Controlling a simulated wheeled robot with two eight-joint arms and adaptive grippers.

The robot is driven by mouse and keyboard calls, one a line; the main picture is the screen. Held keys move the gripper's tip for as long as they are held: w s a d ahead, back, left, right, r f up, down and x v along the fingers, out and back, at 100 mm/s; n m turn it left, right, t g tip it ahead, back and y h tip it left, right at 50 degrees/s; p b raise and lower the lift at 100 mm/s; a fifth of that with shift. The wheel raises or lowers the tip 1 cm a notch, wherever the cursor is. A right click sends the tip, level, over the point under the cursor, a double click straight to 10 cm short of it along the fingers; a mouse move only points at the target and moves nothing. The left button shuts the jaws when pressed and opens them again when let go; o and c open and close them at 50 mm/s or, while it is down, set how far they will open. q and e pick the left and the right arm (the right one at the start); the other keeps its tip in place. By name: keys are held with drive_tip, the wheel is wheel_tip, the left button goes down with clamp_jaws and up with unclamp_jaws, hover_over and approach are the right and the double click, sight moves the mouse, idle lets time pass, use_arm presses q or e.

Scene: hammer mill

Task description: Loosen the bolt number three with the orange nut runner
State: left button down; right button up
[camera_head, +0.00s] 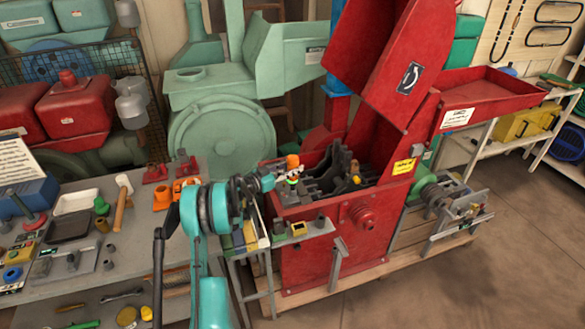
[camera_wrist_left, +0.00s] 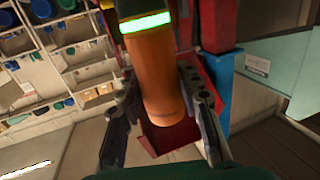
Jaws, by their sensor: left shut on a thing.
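The orange nut runner (camera_head: 292,163) stands roughly upright at the left rim of the open red hammer mill (camera_head: 320,260). It has an orange body and a green band. In the left wrist view the nut runner (camera_wrist_left: 155,80) fills the middle, between the fingers. My left gripper (camera_head: 272,182) is shut on it, reaching in from the left. Its fingers (camera_wrist_left: 160,115) also show in the left wrist view, one on each side of the orange body. The tool's working end is hidden or too small to make out. I cannot tell which bolt is number three. My right gripper is not in view.
The mill's raised red cover (camera_head: 385,50) stands above dark inner parts (camera_head: 340,165). A grey workbench (camera_head: 135,235) with tools and small parts lies left. A small stand (camera_head: 300,231) is before the mill. Open floor (camera_head: 500,270) is at right.

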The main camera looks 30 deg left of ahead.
sight(293, 157)
use_arm(q)
drive_tip(key=shift+w+r+p, duration=0.1)
drive_tip(key=shift+r+p, duration=0.25)
drive_tip(key=shift+r, duration=0.1)
drive_tip(key=shift+r+p, duration=0.95)
drive_tip(key=shift+r, duration=1.1)
